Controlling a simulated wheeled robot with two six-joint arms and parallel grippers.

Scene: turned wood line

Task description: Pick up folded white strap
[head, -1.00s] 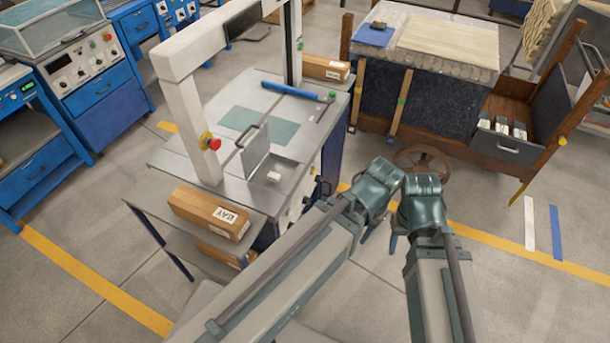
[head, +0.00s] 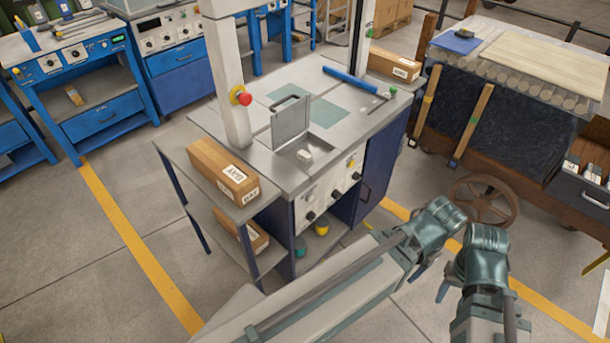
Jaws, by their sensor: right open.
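A small white folded piece, likely the folded white strap (head: 304,155), lies at the front of the grey metal bench top (head: 345,138), in the recess beside a raised lid with a handle (head: 290,122). It is small, and its folds are hard to make out. My right gripper (head: 434,281) shows only in part below the arm links, at the lower right, well apart from the bench. It is open, with nothing seen between its fingers.
A side shelf (head: 212,187) with cardboard boxes (head: 222,172) adjoins the bench's left. A red stop button (head: 245,99) sits on the upright post. A brown handwheel (head: 482,200) and a wooden cart (head: 555,190) stand right. The floor at left is open.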

